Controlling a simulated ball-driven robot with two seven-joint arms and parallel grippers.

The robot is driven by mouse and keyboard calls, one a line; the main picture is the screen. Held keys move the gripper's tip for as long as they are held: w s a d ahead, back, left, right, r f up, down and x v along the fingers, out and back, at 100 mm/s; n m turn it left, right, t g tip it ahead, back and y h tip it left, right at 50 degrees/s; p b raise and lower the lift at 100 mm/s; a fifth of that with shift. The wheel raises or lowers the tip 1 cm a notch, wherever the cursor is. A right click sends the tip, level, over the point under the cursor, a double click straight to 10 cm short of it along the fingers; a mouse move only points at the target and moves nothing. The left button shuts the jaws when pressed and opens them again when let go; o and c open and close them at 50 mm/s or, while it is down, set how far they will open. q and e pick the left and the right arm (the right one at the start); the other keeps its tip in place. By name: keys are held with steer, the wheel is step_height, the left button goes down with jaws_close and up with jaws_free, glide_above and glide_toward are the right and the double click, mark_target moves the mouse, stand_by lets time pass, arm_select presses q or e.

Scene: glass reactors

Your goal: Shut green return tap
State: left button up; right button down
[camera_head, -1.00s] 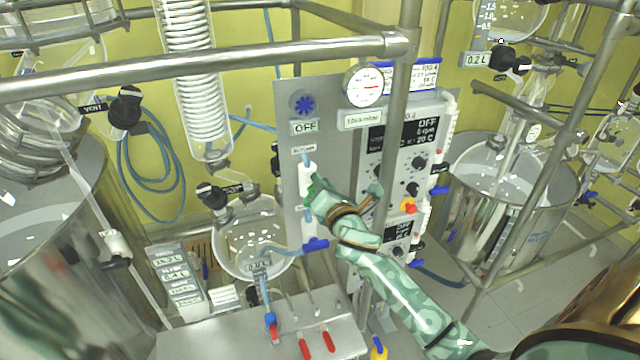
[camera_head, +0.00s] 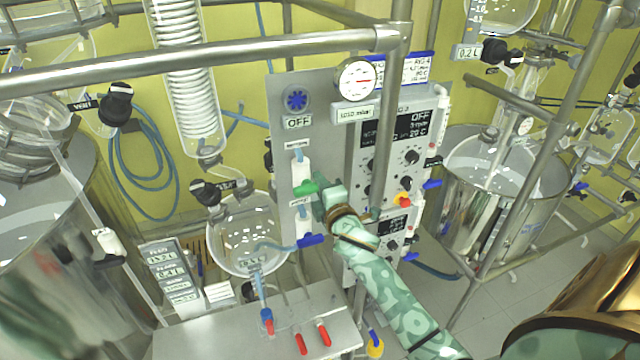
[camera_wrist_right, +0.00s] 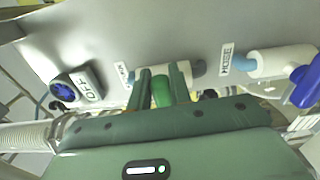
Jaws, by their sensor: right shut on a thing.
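The green return tap (camera_head: 306,188) sits on a white valve body (camera_head: 301,170) on the grey panel. Its handle shows lying across the upright pipe line. My right gripper (camera_head: 322,197) is at the handle's right end, with its green arm coming up from the lower right. In the right wrist view, the two fingers (camera_wrist_right: 163,90) stand on either side of the green handle (camera_wrist_right: 160,82), shut on it. The fingers hide part of the handle. My left gripper is in neither view.
A blue-handled tap (camera_head: 311,240) is just below the green one. A pressure gauge (camera_head: 355,80) and a blue knob (camera_head: 296,100) over an OFF display are above. A metal frame post (camera_head: 388,130) stands close to my right arm. A round glass vessel (camera_head: 245,232) hangs at left.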

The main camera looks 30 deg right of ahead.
steer(key=shift+f+m, duration=0.25)
steer(key=shift+m, duration=0.15)
steer(key=c, duration=1.3)
jaws_free()
steer(key=shift+r, duration=0.1)
steer(key=b+v, duration=0.3)
steer(key=v, duration=1.3)
steer(key=shift+s+a+b, duration=0.15)
steer(key=shift+b, duration=0.2)
